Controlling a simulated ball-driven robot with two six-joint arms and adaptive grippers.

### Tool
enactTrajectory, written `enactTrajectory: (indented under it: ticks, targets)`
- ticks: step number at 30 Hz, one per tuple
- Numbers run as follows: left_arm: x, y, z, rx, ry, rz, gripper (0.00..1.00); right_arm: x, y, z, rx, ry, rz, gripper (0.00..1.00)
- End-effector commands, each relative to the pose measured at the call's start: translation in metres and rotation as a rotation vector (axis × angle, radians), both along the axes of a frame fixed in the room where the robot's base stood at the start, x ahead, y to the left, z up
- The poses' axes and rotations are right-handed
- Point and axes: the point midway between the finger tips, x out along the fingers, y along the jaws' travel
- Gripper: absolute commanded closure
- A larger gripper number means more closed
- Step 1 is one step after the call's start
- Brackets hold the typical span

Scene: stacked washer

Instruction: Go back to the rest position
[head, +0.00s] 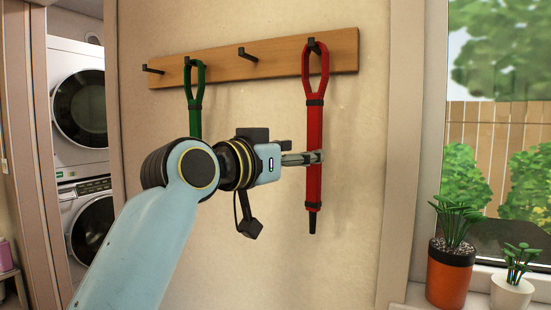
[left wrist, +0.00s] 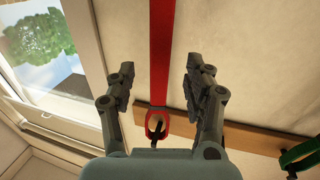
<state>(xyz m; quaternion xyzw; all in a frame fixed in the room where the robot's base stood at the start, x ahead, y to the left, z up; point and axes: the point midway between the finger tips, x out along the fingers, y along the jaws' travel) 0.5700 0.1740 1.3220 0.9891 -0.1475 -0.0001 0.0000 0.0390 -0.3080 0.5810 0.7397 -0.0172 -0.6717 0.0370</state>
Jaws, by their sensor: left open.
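My left gripper (head: 314,157) is raised in front of the wall at the red leash (head: 314,185). The red leash hangs straight down from the rightmost hook of a wooden rack (head: 260,60). In the left wrist view the left gripper (left wrist: 157,82) is open, and the red leash (left wrist: 160,50) runs between its two fingers without either visibly gripping it. The green leash (head: 195,110) hangs from another hook to the left, its lower part hidden behind my left arm. My right gripper is not in view.
A stacked washer (head: 85,215) and dryer (head: 80,110) stand in an alcove at the left. A window (head: 495,120) is at the right, with an orange plant pot (head: 449,277) and a white plant pot (head: 511,294) below it. The wall around the leashes is clear.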

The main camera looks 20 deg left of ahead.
Motion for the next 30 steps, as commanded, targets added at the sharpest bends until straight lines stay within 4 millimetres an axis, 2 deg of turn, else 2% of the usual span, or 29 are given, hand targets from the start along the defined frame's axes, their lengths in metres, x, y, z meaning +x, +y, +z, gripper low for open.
enactTrajectory:
  ticks: [3, 9, 13, 17, 20, 23, 25, 26, 27, 29, 30]
  targets:
    - [-0.028, 0.008, -0.001, 0.004, 0.002, -0.001, 0.48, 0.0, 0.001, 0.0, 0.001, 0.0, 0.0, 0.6]
    - [-0.063, 0.02, -0.002, 0.006, 0.002, 0.001, 0.48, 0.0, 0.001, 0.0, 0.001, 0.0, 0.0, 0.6]
    - [-0.076, 0.023, -0.001, 0.002, 0.001, 0.0, 0.48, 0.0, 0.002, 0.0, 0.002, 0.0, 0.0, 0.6]
    - [-0.08, 0.024, 0.0, 0.001, 0.001, -0.001, 0.48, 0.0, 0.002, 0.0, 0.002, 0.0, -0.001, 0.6]
    - [-0.081, 0.024, -0.009, 0.0, 0.009, -0.001, 0.48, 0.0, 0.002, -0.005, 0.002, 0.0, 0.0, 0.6]
    - [-0.082, 0.025, -0.046, -0.006, 0.057, 0.002, 0.48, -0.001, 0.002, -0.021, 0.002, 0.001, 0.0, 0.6]
    - [-0.074, 0.028, -0.088, -0.007, 0.13, 0.013, 0.48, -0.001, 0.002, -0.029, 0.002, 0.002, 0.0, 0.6]
    - [-0.071, 0.031, -0.11, -0.007, 0.167, 0.021, 0.48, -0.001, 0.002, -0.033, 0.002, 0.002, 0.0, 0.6]
    - [-0.066, 0.034, -0.142, -0.006, 0.22, 0.033, 0.48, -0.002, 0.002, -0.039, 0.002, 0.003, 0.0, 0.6]
    - [-0.061, 0.041, -0.194, -0.005, 0.302, 0.054, 0.48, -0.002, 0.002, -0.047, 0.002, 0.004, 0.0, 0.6]
    - [-0.06, 0.045, -0.228, -0.003, 0.354, 0.069, 0.48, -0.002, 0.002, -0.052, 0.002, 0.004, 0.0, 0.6]
